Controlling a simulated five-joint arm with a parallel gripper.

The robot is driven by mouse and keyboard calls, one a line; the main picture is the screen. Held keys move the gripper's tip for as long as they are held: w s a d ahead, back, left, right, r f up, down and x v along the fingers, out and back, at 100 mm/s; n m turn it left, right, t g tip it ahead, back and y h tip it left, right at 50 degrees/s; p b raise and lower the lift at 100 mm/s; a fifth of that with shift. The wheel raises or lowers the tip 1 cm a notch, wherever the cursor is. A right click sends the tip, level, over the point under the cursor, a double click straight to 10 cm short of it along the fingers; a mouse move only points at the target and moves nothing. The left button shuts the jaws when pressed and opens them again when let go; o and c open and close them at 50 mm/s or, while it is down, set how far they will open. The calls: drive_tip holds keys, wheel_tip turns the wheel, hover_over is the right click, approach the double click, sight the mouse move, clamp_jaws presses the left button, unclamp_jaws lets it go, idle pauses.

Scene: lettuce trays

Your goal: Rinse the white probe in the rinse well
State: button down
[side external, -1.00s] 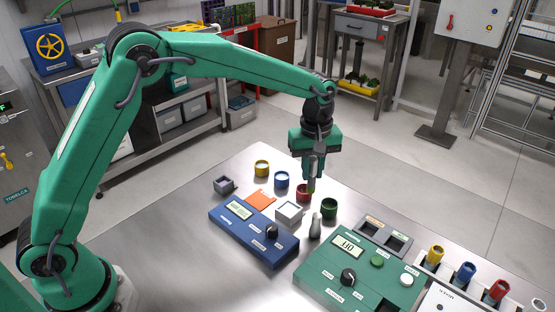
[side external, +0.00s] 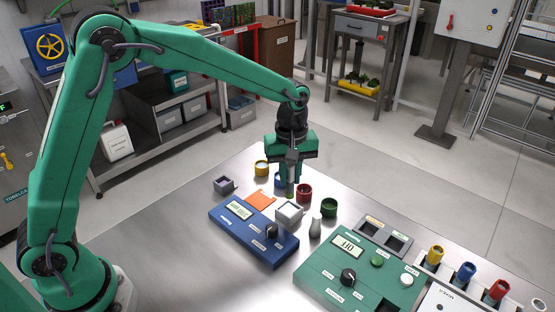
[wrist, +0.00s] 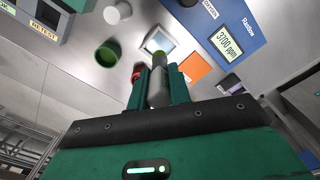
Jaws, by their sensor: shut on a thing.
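My gripper (side external: 291,176) is shut on an upright grey probe with a dark olive-green tip (side external: 290,192). In the wrist view the probe (wrist: 158,90) sits between the fingers and its tip points at the table side. The probe looks grey rather than clearly white. A white square well (side external: 283,220) with a pale inside stands on the table, in front of the probe in the side view; it also shows in the wrist view (wrist: 147,42) just beyond the tip. The tip appears outside this well. I cannot read a label saying which well is for rinsing.
Red (side external: 304,193), green (side external: 329,208), yellow (side external: 262,168) and blue (side external: 279,181) cups stand close by.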

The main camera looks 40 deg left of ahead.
sight(289, 193)
drive_tip(key=shift+f, duration=1.75)
drive_tip(key=shift+f, duration=1.3)
drive_tip(key=shift+r, duration=0.1)
idle(2.8)
drive_tip(key=shift+r, duration=3.1)
